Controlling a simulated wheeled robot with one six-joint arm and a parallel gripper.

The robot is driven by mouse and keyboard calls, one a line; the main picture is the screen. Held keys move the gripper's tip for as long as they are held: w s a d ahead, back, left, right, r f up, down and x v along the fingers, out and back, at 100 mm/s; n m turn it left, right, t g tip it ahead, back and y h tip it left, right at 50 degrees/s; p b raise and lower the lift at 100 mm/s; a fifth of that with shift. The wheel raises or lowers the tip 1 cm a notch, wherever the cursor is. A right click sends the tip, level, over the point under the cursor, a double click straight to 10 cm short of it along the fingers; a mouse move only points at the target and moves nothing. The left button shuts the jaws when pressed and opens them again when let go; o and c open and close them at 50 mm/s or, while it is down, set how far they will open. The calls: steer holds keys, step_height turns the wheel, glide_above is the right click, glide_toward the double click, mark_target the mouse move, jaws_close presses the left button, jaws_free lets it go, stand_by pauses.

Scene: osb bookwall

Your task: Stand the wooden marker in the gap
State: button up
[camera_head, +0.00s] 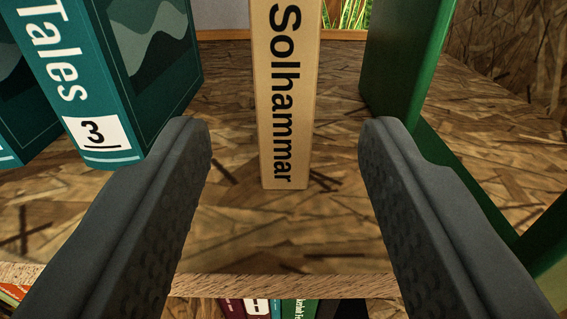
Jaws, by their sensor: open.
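The wooden marker (284,110) is a tan upright block with "Solhammar" in black down its face. It stands on the shelf board (250,225) in the gap between a teal book on the left and a green upright piece on the right, with bare board showing on both sides. Its top is cut off by the picture's edge. My gripper (284,150) is open, one dark finger to each side of the marker in the picture. I see no contact between fingers and marker.
The teal book (105,100) marked "Tales" and "3" leans beside the left finger. The green upright piece (405,60) with a flat green foot stands at right. The shelf's front edge (285,285) crosses below, with several book spines (300,308) on a lower level.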

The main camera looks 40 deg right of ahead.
steer(key=v, duration=1.2)
steer(key=s+d+r+n+t+y, duration=0.35)
steer(key=s+r+t+y, duration=0.4)
steer(key=s, duration=0.65)
steer(key=s+d+f+n+g+y, duration=0.1)
steer(key=s+f+g, duration=0.1)
steer(key=s, duration=0.7)
steer(key=s+d+f+n+g+y, duration=0.1)
steer(key=s+f, duration=0.3)
steer(key=s, duration=0.6)
steer(key=shift+f+g+y, duration=0.35)
steer(key=shift+g+y, duration=0.2)
steer(key=shift+g, duration=0.3)
